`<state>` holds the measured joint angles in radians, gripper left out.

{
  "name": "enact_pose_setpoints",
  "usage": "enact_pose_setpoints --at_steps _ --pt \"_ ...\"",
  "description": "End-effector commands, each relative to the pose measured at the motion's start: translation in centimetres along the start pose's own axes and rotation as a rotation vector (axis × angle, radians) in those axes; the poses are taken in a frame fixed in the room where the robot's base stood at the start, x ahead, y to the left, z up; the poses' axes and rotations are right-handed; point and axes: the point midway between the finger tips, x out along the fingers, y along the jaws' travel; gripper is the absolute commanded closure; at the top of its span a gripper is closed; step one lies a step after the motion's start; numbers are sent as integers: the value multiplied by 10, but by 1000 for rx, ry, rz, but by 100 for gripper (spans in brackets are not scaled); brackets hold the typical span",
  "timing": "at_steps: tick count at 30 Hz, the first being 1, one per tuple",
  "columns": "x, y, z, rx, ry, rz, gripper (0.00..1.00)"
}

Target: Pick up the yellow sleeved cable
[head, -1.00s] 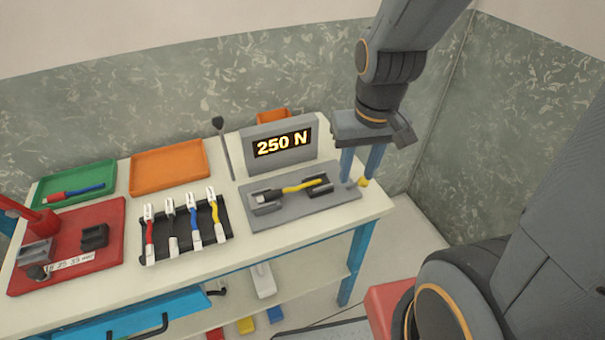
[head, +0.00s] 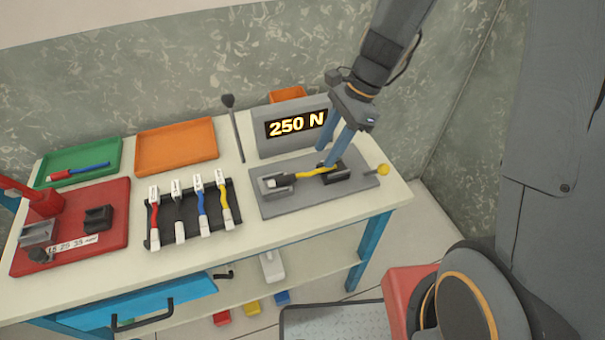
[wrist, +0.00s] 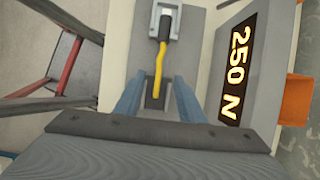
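A yellow sleeved cable (head: 315,172) lies across the grey fixture plate (head: 290,203) in front of the 250 N display. Its left end sits in a grey clamp (head: 277,187) and its right end is at a black block (head: 347,176). The cable also shows in the wrist view (wrist: 159,70), running between my fingers. My gripper (head: 326,160) is over the cable's right part, blue fingers pointing down. In the wrist view my gripper (wrist: 157,88) is open, with gaps on both sides of the cable. Whether the fingertips reach cable height is unclear.
The 250 N display (head: 297,125) stands close behind the fixture. A yellow knob (head: 383,169) sticks out at its right. A black rack (head: 192,215) holds several cables, one yellow (head: 224,203). Orange (head: 176,146) and green (head: 82,163) trays and a red base (head: 72,245) are further left.

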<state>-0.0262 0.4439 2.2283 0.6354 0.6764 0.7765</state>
Motion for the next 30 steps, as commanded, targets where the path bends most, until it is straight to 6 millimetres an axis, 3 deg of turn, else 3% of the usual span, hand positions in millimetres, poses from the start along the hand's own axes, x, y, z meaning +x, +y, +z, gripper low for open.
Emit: enact_pose_setpoints --at_steps 10,20,26,30 --pt "41 2 -3 -1 0 2 64" --pt "47 2 -3 -2 1 0 64" --pt "47 2 -3 -2 1 0 98" --pt "47 2 -3 -2 1 0 100"
